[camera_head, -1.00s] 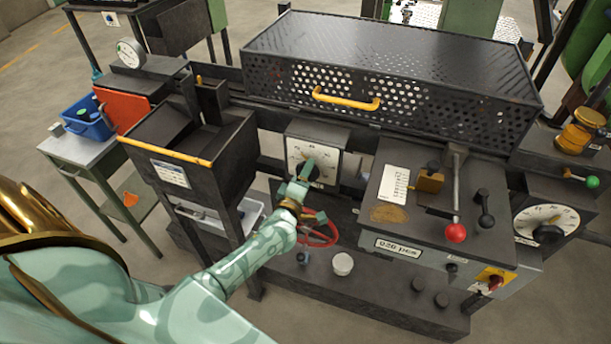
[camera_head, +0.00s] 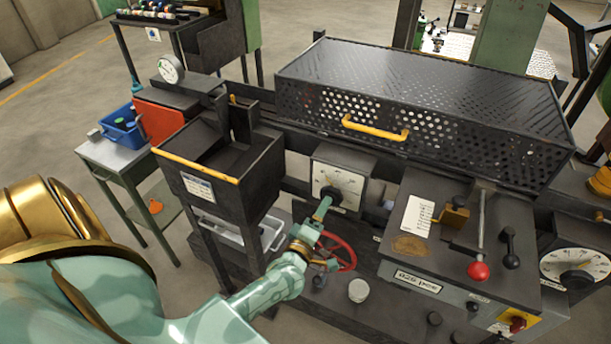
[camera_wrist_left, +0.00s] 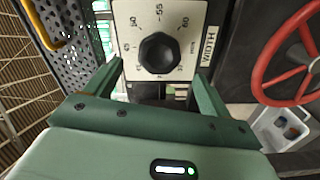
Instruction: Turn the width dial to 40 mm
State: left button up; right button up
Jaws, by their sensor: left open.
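The width dial is a pale plate with a black knob, on a dark box under the perforated cover. In the head view the plate (camera_head: 346,181) shows above my left gripper (camera_head: 323,206), which covers part of the knob. In the left wrist view the knob (camera_wrist_left: 159,53) lies ahead of the open left gripper (camera_wrist_left: 158,76), between the lines of its two fingers. The fingers appear apart from the knob. The word WIDTH and scale numbers such as 55 and 60 show on the plate. I cannot read the knob's setting. My right gripper is out of view.
A red handwheel (camera_head: 338,252) stands just below and right of the left gripper. A dark hopper with a yellow edge (camera_head: 196,166) is to the left. A console with a red-knobbed lever (camera_head: 478,270) and another dial (camera_head: 577,266) are to the right.

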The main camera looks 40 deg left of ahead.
pick_arm(q)
jog(key=v, duration=1)
jog(key=shift+s, duration=0.15)
jog(key=shift+a, duration=0.1)
jog(key=s+d+f+m+g+h, duration=0.3)
jog(key=s+f+m+g, duration=0.15)
jog(key=f+m, duration=0.4)
jog(key=s+d+f+m+g+h, duration=0.25)
jog(key=s+f+m, duration=0.3)
jog(key=f, duration=0.65)
jog(key=s+f+m+g+b, duration=0.1)
jog(key=s+f+m+g, duration=0.3)
jog(key=s+f, duration=0.4)
jog(key=s+a+f+m+g+y+b, duration=0.1)
jog(key=s+f+m+g, duration=0.3)
jog(key=s, duration=1.3)
notch_tip(320, 180, down, 4)
jog(key=shift+s+f+g+b, duration=0.15)
jog(key=shift+f+g+b, duration=0.05)
jog(key=shift+g+b, duration=0.55)
jog(key=shift+a, duration=0.15)
